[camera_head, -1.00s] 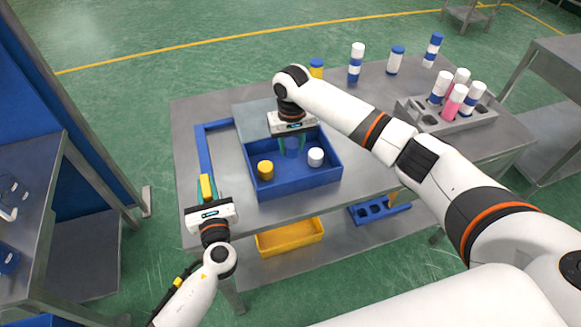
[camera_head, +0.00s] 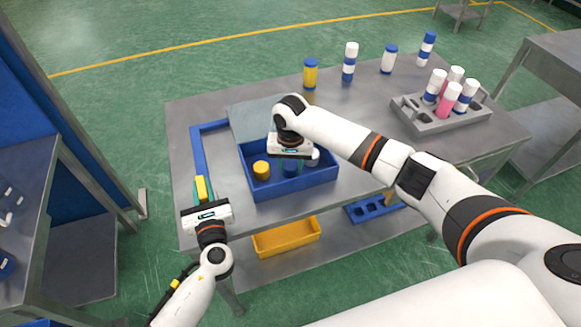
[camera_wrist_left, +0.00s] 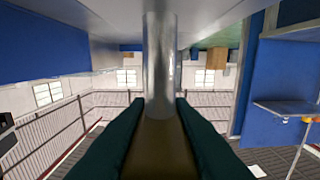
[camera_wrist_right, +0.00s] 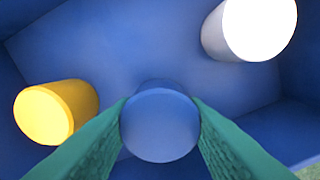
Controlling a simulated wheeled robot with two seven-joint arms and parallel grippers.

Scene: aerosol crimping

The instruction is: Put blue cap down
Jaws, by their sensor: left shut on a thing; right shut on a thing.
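My right gripper (camera_head: 291,160) is shut on the blue cap (camera_head: 291,169) and holds it low inside the blue bin (camera_head: 296,191). In the right wrist view the blue cap (camera_wrist_right: 160,126) sits between the two green fingers, above or on the bin floor; I cannot tell if it touches. A yellow cap (camera_wrist_right: 50,115) and a white cap (camera_wrist_right: 252,28) stand apart from it in the bin. My left gripper (camera_head: 203,194) is shut on a yellow-and-metal cylindrical object (camera_head: 201,186) beside the table's left edge. Its shiny shaft (camera_wrist_left: 160,55) shows in the left wrist view.
Behind the bin, several capped cans stand, one yellow (camera_head: 310,75). A grey rack (camera_head: 430,122) with pink and white cans is at the right. A blue frame (camera_head: 199,155) lies left of the bin. A yellow bin (camera_head: 287,238) is on the lower shelf.

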